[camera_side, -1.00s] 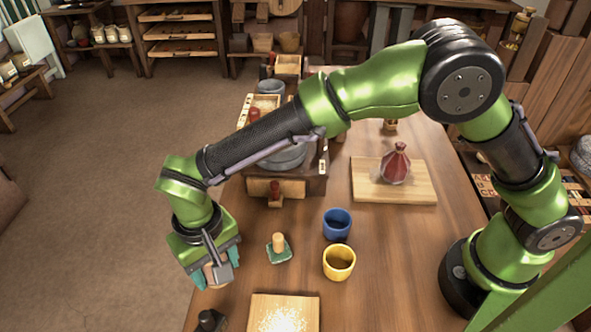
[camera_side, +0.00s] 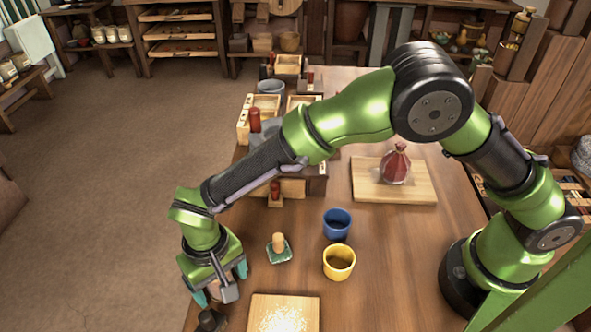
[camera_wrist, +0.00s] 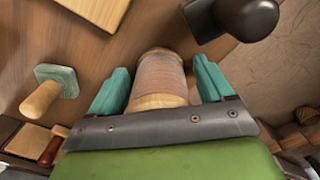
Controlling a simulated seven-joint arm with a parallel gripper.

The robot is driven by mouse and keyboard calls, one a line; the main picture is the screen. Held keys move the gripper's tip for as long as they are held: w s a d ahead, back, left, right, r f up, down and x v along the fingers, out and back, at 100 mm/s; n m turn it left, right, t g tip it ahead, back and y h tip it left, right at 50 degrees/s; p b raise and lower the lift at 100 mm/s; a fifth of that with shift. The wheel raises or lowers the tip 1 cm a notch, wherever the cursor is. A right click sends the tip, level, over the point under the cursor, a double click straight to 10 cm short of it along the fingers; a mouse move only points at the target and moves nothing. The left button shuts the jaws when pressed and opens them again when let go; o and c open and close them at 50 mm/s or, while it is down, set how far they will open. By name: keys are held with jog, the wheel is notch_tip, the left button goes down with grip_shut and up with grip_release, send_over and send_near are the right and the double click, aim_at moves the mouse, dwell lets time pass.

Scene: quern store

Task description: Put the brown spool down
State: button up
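The brown spool (camera_wrist: 158,80) stands between the teal fingers of my gripper (camera_wrist: 162,88) in the wrist view, with its pale wooden end nearest the camera. My gripper appears shut on it, though the contact at the finger pads is hard to see. In the side view my gripper (camera_side: 220,284) is low over the front left of the table, and its fingers mostly hide the spool. I cannot tell whether the spool's far end touches the table.
A dark knobbed object (camera_side: 208,320) is close to my gripper. A floury board (camera_side: 257,312) lies to the right. A green-based stamp (camera_side: 279,254), a yellow cup (camera_side: 339,263) and a blue cup (camera_side: 337,225) stand further right. A red sack (camera_side: 396,167) sits on another board (camera_side: 370,190).

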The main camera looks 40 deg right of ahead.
notch_tip(320, 180, up, 12)
jog(key=shift+f, duration=0.1)
jog(key=shift+d+r, duration=0.15)
jog(key=shift+r, duration=0.15)
jog(key=d+r+m+t+y, duration=0.1)
jog(key=d+r, duration=0.5)
jog(key=d, duration=0.3)
jog(key=d+r+m+t+y, duration=0.1)
jog(key=d+r, duration=0.4)
jog(key=d, duration=0.4)
jog(key=s+d+m+t, duration=0.1)
jog(key=s+d+t, duration=0.1)
jog(key=s+d, duration=0.2)
jog(key=s+d+m+t, duration=0.1)
jog(key=s+d+t, duration=0.2)
jog(key=d, duration=0.8)
jog(key=shift+s+r, duration=0.35)
jog(key=shift+s, duration=0.9)
